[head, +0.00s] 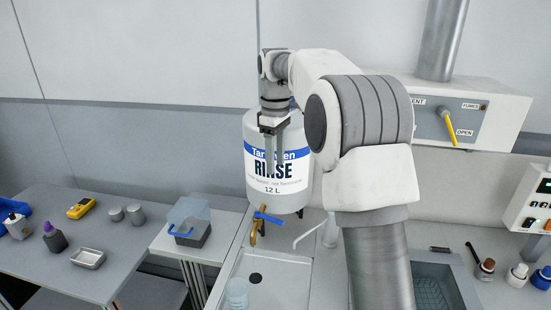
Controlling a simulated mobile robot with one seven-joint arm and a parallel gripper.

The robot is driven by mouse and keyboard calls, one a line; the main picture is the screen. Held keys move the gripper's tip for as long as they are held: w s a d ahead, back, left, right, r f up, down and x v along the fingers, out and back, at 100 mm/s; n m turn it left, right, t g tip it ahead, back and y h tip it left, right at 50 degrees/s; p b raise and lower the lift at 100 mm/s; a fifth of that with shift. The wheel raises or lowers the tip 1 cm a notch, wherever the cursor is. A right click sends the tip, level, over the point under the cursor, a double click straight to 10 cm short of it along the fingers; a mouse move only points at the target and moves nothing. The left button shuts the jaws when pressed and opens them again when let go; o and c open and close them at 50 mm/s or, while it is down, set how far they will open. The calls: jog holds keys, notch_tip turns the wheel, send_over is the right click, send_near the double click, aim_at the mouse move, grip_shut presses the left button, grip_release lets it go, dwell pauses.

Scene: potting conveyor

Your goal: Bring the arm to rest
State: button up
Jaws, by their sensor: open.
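My gripper (273,172) points downward in the middle of the head view, at the end of my raised white and grey arm. Its two fingers stand a little apart with nothing visible between them. It is in front of a white rinse container (256,192) labelled "RINSE 12 L" and hides part of its label. I cannot tell how far the fingers are from the container. My arm covers much of the right middle of the view.
Below the container are a brass tap (256,228) with a blue lever and a white sink (272,291) holding a clear cup (236,294). A grey table (130,248) with bottles and tools is at left. A lidded box (190,220) stands between. A vent panel (480,112) is upper right.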

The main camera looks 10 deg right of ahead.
jog(key=s+r+m+t, duration=0.2)
jog(key=s+r, duration=0.3)
jog(key=s, duration=0.3)
jog(key=s+f+m+t, duration=0.1)
jog(key=s+f+m, duration=0.1)
jog(key=s, duration=1)
jog(key=s+d+f+m+t, duration=0.1)
jog(key=s+m, duration=0.4)
jog(key=s, duration=0.7)
jog(key=shift+f+m+t, duration=0.3)
jog(key=shift+f+t, duration=0.2)
jog(key=shift+t, duration=0.2)
jog(key=shift+o, duration=0.5)
jog(key=shift+s+f, duration=0.45)
jog(key=shift+s, duration=0.1)
jog(key=shift+c, duration=0.5)
jog(key=shift+d+m, duration=0.15)
jog(key=shift+m, duration=0.15)
